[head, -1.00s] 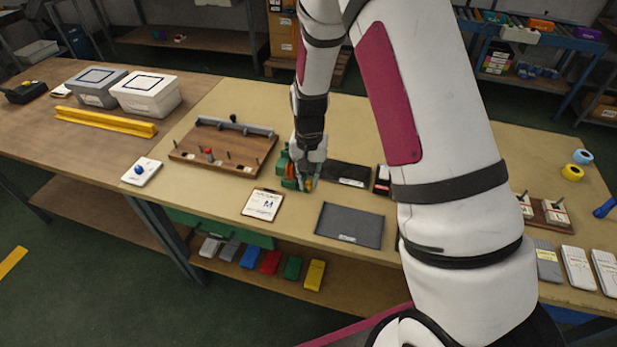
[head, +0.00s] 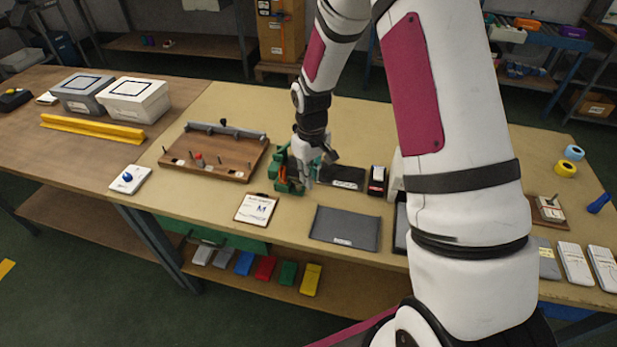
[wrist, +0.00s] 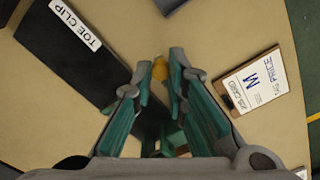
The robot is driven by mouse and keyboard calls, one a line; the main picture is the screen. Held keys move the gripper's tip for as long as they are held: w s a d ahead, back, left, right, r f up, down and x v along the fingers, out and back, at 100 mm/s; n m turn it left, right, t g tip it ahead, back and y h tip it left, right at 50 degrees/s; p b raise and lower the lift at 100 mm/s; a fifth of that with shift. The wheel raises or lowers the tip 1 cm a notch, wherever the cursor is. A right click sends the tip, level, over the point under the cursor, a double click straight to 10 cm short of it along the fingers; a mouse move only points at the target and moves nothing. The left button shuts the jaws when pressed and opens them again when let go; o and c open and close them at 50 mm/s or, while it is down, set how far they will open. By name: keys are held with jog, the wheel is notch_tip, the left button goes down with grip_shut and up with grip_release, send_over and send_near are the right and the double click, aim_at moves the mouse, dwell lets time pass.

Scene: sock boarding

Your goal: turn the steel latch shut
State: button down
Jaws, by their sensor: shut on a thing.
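A green fixture (head: 283,170) with an orange part stands on the workbench, just left of my gripper (head: 310,168) in the head view. In the wrist view, the fingers of my gripper (wrist: 162,76) are closed around a small yellow-orange piece (wrist: 160,68) between the tips. Green parts (wrist: 172,138) show lower down between the fingers. I cannot pick out a steel latch for certain; the fingers and the fixture hide much of that spot.
A dark block labelled "TOE CLIP" (wrist: 70,45) lies left of the fingers in the wrist view. A job card clipboard (head: 256,209) lies in front of the fixture, a dark grey mat (head: 345,229) to its right. A wooden peg board (head: 215,155) stands to the left.

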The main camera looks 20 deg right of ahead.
jog(key=shift+w+d+n, duration=0.2)
jog(key=shift+w+n, duration=0.1)
jog(key=shift+n, duration=0.8)
jog(key=c, duration=1.6)
grip_release()
jog(key=shift+o, duration=0.2)
jog(key=shift+r, duration=0.1)
notch_tip(320, 180, up, 12)
